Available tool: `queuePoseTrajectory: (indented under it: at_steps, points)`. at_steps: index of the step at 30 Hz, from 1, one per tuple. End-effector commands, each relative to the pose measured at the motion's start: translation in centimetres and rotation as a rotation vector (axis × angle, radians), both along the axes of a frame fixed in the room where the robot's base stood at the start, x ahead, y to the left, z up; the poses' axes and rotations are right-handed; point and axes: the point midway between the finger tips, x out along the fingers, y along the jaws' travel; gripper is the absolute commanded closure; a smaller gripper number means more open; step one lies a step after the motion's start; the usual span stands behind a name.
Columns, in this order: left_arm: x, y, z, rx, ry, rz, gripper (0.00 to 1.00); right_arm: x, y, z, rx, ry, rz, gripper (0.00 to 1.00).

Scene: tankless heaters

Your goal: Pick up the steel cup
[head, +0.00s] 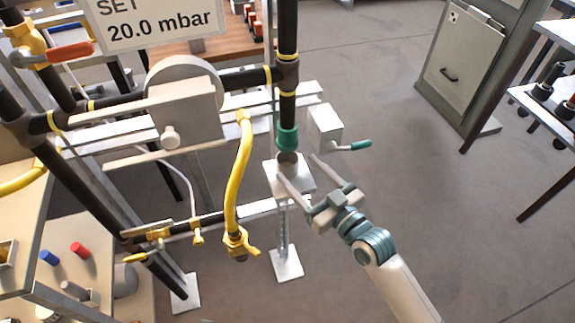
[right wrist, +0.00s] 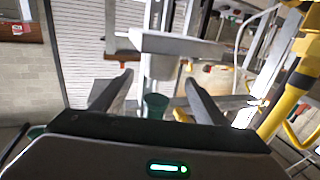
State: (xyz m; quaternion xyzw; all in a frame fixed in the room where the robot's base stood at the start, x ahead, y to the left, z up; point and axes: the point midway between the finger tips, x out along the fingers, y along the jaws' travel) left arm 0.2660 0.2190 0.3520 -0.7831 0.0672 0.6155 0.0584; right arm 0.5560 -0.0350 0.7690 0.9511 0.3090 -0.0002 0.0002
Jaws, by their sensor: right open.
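The steel cup (head: 288,158) looks like a small grey cylinder on the white plate (head: 298,184) of a stand, right under the green end of a dark vertical pipe. In the right wrist view, which looks upside down, a grey cylinder that seems to be the cup (right wrist: 160,68) shows between the plate (right wrist: 185,45) and the green pipe end (right wrist: 155,105). My right gripper (head: 297,167) is open and empty, its fingertips at the plate close to the cup. In the right wrist view its fingers (right wrist: 158,78) lie either side of the cup's line. My left gripper is not in view.
The green pipe end (head: 287,138) hangs close above the cup. A grey box with a green lever (head: 358,145) is just right of it. A yellow hose (head: 238,170) and pipe frame stand left. The floor (head: 420,190) to the right is clear.

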Motion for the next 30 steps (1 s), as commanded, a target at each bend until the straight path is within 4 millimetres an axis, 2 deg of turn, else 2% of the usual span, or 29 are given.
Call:
queuePoseTrajectory:
  at_steps: [5, 13, 29, 30]
  points:
    - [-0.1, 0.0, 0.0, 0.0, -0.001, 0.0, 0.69, 1.3, 1.0, -0.1, 0.002, -0.001, 0.0, 0.34]
    - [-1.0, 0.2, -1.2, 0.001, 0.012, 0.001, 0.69, 3.7, 2.8, -0.3, 0.001, 0.0, 0.0, 0.34]
    - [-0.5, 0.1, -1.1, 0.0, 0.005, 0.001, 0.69, 4.0, 3.0, -0.4, 0.0, 0.0, 0.0, 0.34]
    - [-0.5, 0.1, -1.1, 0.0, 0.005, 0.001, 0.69, 4.0, 3.0, -0.4, 0.0, 0.0, 0.0, 0.38]
